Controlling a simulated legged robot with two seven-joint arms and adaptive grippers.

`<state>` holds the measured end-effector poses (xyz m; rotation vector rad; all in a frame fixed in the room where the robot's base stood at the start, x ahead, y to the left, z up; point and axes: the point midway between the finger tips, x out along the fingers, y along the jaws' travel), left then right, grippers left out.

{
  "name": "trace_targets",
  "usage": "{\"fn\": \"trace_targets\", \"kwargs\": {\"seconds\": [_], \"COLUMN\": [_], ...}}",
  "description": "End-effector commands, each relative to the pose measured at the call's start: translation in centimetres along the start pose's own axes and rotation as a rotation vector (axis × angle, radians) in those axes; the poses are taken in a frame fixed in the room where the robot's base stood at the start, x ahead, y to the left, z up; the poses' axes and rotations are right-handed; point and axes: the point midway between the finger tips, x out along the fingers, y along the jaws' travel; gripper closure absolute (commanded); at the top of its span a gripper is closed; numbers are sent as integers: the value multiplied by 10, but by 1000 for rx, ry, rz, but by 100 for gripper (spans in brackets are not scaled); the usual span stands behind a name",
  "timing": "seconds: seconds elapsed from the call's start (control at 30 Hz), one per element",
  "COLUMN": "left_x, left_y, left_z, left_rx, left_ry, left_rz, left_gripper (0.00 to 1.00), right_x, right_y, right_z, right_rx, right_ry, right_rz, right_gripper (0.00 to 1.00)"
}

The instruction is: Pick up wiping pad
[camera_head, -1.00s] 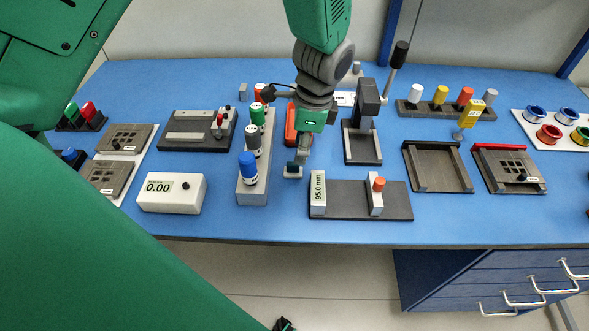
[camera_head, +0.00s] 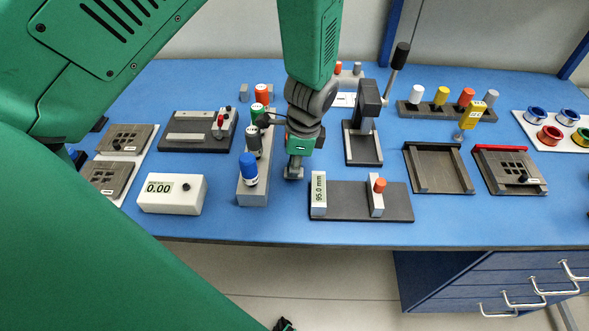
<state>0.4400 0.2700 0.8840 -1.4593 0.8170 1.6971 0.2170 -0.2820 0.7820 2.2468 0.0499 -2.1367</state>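My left gripper (camera_head: 294,172) points down in the middle of the table, just right of the rack of capped bottles. Its fingers are small and seen from behind, so their opening cannot be made out. A small grey block with a dark top, possibly the wiping pad, showed at this spot earlier; now the gripper covers it. I cannot tell whether the fingers touch or hold it. My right gripper is not in view.
A dark gauge fixture (camera_head: 345,199) lies in front right, and a lever press (camera_head: 362,150) stands to the right. A white meter (camera_head: 172,195) is at front left.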

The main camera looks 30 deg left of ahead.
Motion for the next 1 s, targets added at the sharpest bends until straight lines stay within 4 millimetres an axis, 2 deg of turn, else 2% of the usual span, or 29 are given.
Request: {"fn": "trace_targets", "kwargs": {"seconds": [0.37, 0.47, 0.8, 1.0], "left_x": [-3, -14, -80, -98], "left_y": [0, -1, -1, -1], "left_z": [0, 1, 12, 14], "left_rx": [0, -1, -1, 0], "left_ry": [1, 3, 2, 1], "left_rz": [-1, -2, -3, 0], "left_gripper": [100, 100, 100, 100], "right_x": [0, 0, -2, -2], "right_y": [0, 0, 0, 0], "right_z": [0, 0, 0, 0], "right_rx": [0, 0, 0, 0], "right_ry": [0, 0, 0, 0], "right_rz": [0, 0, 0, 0], "right_gripper": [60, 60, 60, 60]}}
